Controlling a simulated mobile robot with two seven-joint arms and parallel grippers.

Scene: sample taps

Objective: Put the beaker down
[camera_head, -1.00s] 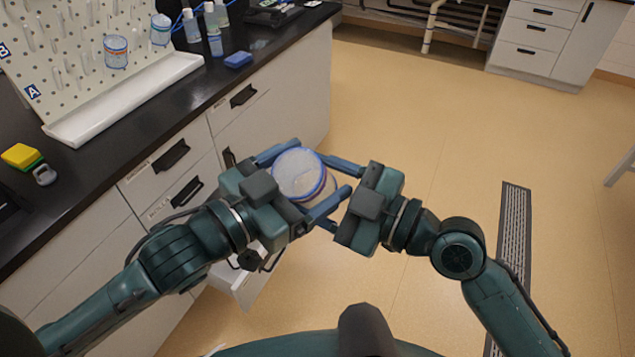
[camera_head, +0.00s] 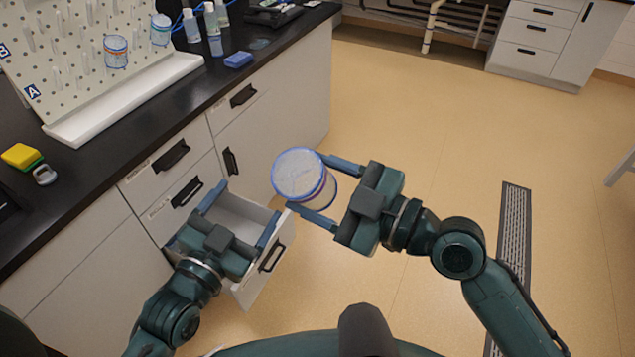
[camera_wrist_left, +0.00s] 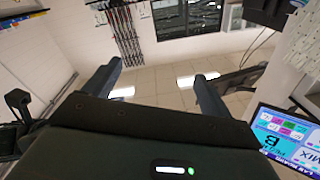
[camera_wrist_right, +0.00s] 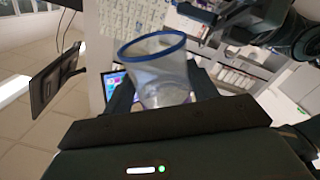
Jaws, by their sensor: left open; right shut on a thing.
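The beaker (camera_head: 299,174) is a clear vessel with a blue rim, held over the floor in front of the cabinets. My right gripper (camera_head: 328,190) is shut on it, with one finger on each side; the beaker also shows in the right wrist view (camera_wrist_right: 155,68). My left gripper (camera_head: 240,215) is open and empty, lower left of the beaker, in front of the open drawer (camera_head: 268,262). In the left wrist view, the left fingers (camera_wrist_left: 160,85) stand apart with nothing between them.
A black counter (camera_head: 120,155) runs along the left.

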